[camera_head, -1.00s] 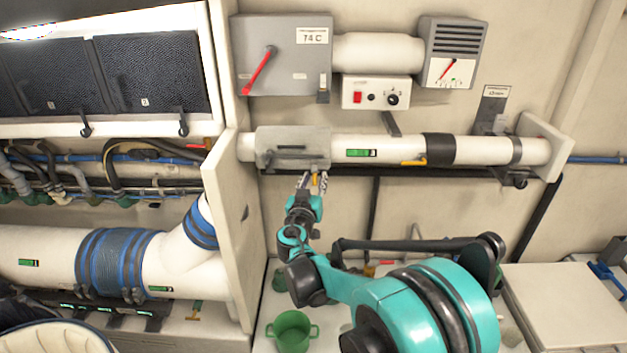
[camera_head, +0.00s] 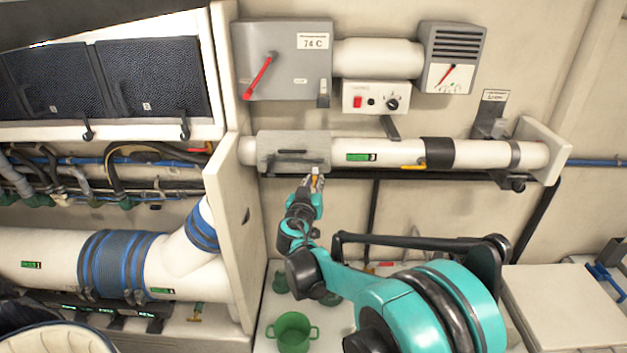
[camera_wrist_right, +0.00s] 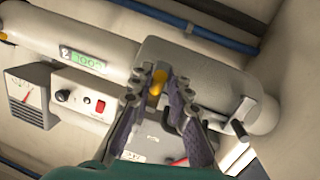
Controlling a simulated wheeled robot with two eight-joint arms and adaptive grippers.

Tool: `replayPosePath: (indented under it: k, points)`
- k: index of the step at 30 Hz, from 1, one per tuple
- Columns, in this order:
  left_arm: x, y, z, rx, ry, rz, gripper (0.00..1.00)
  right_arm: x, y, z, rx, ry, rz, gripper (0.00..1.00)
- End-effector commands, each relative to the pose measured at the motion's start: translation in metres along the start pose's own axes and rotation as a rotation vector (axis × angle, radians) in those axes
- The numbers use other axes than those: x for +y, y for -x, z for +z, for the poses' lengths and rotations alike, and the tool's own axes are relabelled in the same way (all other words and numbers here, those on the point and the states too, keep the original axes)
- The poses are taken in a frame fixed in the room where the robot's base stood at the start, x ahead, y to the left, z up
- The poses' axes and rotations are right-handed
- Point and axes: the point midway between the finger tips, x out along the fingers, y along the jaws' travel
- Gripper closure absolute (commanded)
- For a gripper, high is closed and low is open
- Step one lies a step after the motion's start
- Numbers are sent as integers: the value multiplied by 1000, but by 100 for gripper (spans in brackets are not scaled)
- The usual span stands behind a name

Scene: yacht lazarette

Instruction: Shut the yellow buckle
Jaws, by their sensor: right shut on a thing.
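The yellow buckle (camera_head: 315,177) is a small part at the lower edge of the grey sleeve (camera_head: 292,140) on the white pipe. My right gripper (camera_head: 315,182) reaches up from below, its fingers shut on the buckle. In the right wrist view the yellow of the buckle (camera_wrist_right: 157,82) shows between the two fingertips (camera_wrist_right: 160,88), against the edge of the grey sleeve (camera_wrist_right: 205,70). The fingers hide part of the buckle, and I cannot tell whether it is latched. My left gripper is in neither view.
Above the pipe are a grey box with a red lever (camera_head: 285,62) and a white switch panel (camera_head: 375,98). A pale partition (camera_head: 232,220) stands left of my right arm. A green two-handled pot (camera_head: 292,331) sits below. The wall right of the gripper is mostly clear.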

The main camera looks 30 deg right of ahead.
Motion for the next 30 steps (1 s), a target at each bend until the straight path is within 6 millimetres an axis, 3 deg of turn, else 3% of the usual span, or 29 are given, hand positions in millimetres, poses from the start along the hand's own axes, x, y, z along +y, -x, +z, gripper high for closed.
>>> replayPosePath:
  k: [15, 30]
  points:
    - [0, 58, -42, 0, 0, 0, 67, 5, -7, -27, -445, 70, -43, 100]
    - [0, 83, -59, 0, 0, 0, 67, 4, -19, -35, -780, 128, -82, 100]
